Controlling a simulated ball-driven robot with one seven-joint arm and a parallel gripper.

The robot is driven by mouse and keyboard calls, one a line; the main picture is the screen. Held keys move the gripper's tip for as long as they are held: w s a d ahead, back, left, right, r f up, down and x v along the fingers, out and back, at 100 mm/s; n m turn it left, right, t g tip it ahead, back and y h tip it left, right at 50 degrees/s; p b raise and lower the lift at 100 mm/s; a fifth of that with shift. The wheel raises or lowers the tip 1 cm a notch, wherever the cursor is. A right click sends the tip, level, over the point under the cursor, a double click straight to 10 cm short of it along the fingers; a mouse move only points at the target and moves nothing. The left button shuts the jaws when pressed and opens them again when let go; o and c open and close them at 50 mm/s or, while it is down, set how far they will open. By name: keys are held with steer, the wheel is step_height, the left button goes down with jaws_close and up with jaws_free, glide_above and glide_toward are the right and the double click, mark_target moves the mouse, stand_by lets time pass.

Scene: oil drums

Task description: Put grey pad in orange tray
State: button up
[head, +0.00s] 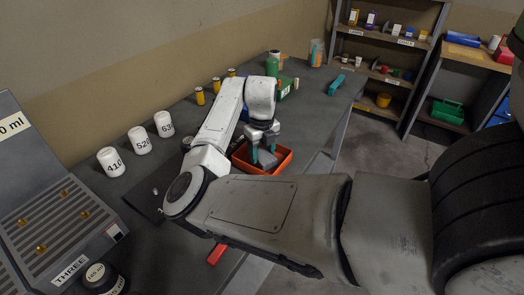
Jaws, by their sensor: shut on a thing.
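The orange tray (286,156) sits on the dark grey workbench, partly hidden behind my arm. My gripper (263,157) points down over the tray, with its teal fingers at the tray's left part. The grey pad (266,161) is between the fingers, and my gripper is shut on it. The pad appears within the tray's outline. I cannot tell whether it touches the tray floor.
White weights labelled 410 (111,162), 520 (140,140) and 630 (164,124) stand along the bench's left. A green bottle (272,65) and small yellow cans (200,96) stand behind. A teal tool (336,85) lies right. A red object (216,253) lies near the front.

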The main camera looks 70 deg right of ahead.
mark_target(262, 153)
steer(key=o, duration=1)
step_height(262, 153, up, 12)
steer(key=shift+r+b, duration=0.1)
steer(key=shift+b, duration=0.75)
